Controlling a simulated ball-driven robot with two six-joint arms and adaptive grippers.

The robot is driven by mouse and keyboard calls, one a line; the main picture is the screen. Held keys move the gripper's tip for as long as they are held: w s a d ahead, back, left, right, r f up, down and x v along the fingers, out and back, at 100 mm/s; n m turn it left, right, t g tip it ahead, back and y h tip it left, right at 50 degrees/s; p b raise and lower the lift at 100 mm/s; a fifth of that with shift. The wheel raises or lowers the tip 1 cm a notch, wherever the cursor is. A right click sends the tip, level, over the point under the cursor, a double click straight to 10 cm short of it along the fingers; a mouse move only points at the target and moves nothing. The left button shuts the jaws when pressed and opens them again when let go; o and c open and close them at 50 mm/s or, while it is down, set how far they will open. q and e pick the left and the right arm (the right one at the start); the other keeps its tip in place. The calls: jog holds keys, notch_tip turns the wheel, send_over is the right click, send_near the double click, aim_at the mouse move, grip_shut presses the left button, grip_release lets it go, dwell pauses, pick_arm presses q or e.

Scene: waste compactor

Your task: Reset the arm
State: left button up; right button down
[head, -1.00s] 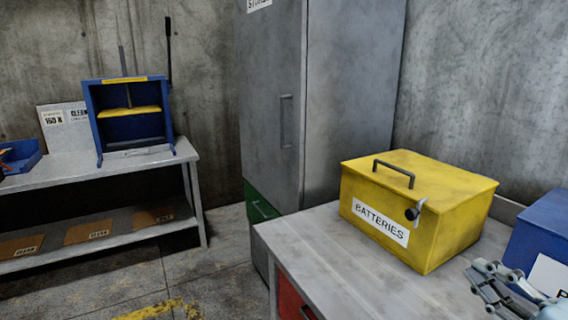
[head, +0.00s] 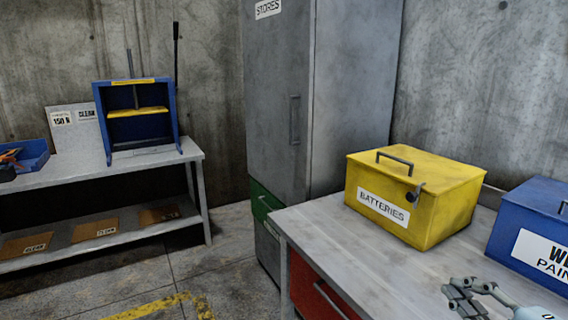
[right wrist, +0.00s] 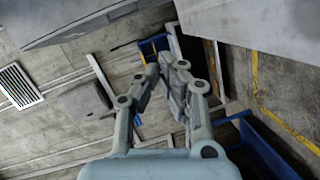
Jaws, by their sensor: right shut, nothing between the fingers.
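My right gripper (head: 464,296) shows at the bottom right of the head view, over the front part of the grey worktop (head: 330,238). It is shut and empty, and apart from the yellow batteries box. In the right wrist view its fingers (right wrist: 172,62) come together at the tips with nothing between them. My left gripper is not in view.
A yellow batteries box (head: 440,215) with a latch and a blue paint box (head: 500,225) stand on the worktop. A red drawer (head: 322,290) is below. A grey cabinet (head: 345,90) stands behind. A blue press (head: 138,130) is on the left bench. Floor between is clear.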

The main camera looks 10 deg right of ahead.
jog(key=s+a+f+m+g+h, duration=0.2)
jog(key=s+m+g, duration=0.4)
jog(key=s+m, duration=0.25)
jog(key=s+a+f+m+g+h, duration=0.1)
jog(key=s+a+f+m+g, duration=0.15)
jog(key=s+m+g, duration=0.55)
jog(key=s+d+f+b, duration=0.1)
jog(key=s+f+b, duration=0.15)
jog(key=f, duration=1.35)
jog(key=s+d+f+b, duration=0.1)
jog(key=d+f+b, duration=0.15)
jog(key=f, duration=1.25)
pick_arm(q)
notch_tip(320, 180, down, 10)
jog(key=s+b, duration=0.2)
jog(key=b, duration=0.3)
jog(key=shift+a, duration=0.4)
pick_arm(e)
jog(key=s+f+g, duration=0.1)
jog(key=s+f, duration=1.7)
jog(key=f, duration=0.2)
jog(key=shift+f, duration=0.3)
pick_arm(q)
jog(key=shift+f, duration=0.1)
